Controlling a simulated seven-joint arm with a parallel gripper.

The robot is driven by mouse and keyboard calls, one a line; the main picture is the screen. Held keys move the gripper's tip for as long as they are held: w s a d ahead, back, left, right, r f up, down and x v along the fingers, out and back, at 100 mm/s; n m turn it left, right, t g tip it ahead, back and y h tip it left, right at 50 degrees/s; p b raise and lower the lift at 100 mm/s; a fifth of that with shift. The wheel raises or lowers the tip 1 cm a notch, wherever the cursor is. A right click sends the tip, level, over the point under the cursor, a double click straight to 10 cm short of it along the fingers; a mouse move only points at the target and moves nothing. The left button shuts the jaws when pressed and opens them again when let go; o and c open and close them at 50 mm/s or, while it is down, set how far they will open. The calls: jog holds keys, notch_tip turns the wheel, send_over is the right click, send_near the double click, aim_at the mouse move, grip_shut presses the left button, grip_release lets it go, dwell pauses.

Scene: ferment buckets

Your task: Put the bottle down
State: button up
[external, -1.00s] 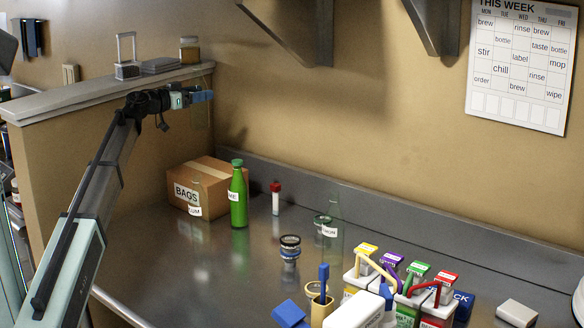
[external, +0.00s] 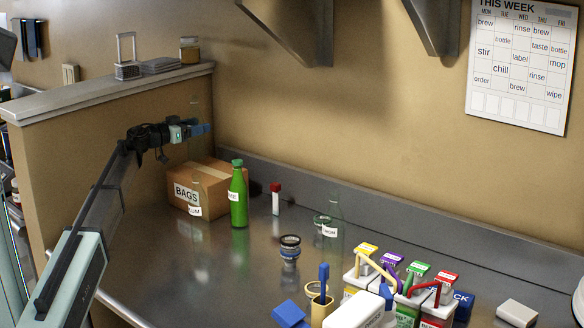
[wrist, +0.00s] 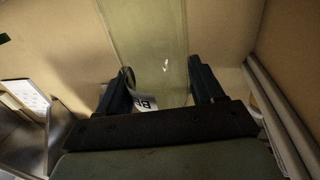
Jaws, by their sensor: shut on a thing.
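My gripper (external: 202,130) is raised in front of the back wall, above the cardboard box. It is shut on a clear, pale green bottle (wrist: 145,40), which shows between the two fingers in the wrist view. A white label with dark letters is partly visible near the left finger (wrist: 117,93). In the external view the held bottle is so transparent that its outline is very faint. Its base cannot be made out clearly there.
Below are the BAGS box (external: 207,177), a green bottle (external: 238,197) and a red-capped vial (external: 275,199). A clear labelled bottle (external: 334,214), a dark-topped jar (external: 290,248) and a caddy group stand right. The counter (external: 200,265) is bare at front left.

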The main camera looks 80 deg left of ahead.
aim_at(195, 140)
jog(key=shift+f, duration=2.15)
jog(key=shift+f, duration=0.1)
jog(key=o, duration=1.2)
jog(key=shift+s+d, duration=0.2)
jog(key=shift+s, duration=0.05)
jog(key=v, duration=1.1)
jog(key=shift+s+d, duration=0.1)
jog(key=shift+s, duration=0.05)
